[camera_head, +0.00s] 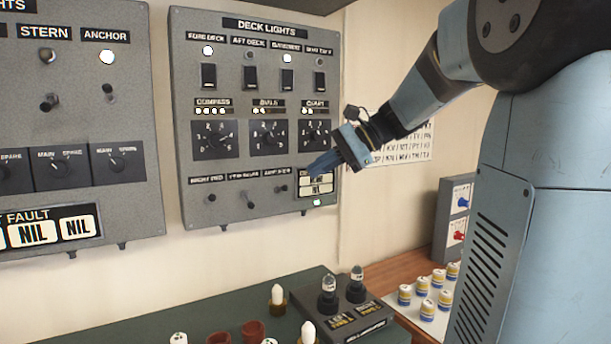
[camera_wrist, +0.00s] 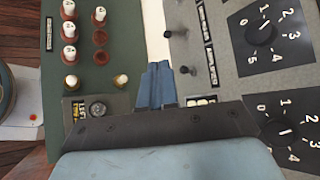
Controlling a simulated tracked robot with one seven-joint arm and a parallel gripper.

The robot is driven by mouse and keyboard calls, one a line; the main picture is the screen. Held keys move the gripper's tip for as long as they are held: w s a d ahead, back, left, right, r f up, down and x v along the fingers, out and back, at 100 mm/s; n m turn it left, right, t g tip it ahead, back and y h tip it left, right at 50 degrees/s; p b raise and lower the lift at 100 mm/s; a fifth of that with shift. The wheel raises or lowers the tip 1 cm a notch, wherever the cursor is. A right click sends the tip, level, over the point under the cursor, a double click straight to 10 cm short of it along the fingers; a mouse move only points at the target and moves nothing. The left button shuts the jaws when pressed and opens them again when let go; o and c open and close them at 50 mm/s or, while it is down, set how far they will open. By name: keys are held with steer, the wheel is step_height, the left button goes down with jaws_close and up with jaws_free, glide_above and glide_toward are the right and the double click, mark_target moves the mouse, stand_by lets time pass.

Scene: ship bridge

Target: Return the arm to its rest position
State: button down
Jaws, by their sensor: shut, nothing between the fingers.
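My gripper (camera_head: 324,163) is in front of the lower right part of the deck lights panel (camera_head: 180,120). Its blue fingers are together and hold nothing. They partly cover the small display window at the panel's lower right corner; I cannot tell from this view whether they touch it. In the wrist view my gripper (camera_wrist: 157,72) points along the gap between the green bench and the grey panel (camera_wrist: 215,70). My arm reaches in from the right, bent down toward the panel.
A green bench (camera_head: 120,330) below holds a lamp test box (camera_head: 350,318), white-tipped bulbs and red sockets (camera_head: 253,331). Several blue and white capped items (camera_head: 427,308) stand on a tray at right. Another switch panel (camera_head: 75,105) is at left.

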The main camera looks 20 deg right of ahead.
steer(key=s+f+n+h, duration=0.5)
steer(key=s+f+n, duration=0.1)
steer(key=s, duration=0.4)
steer(key=s+f+n+t+h, duration=0.1)
steer(key=s+f+n+h, duration=0.4)
steer(key=s+f, duration=0.3)
steer(key=shift+s+a+n+h, duration=0.15)
steer(key=shift+s+n+h, duration=0.25)
steer(key=shift+s, duration=0.95)
steer(key=shift+f, duration=0.1)
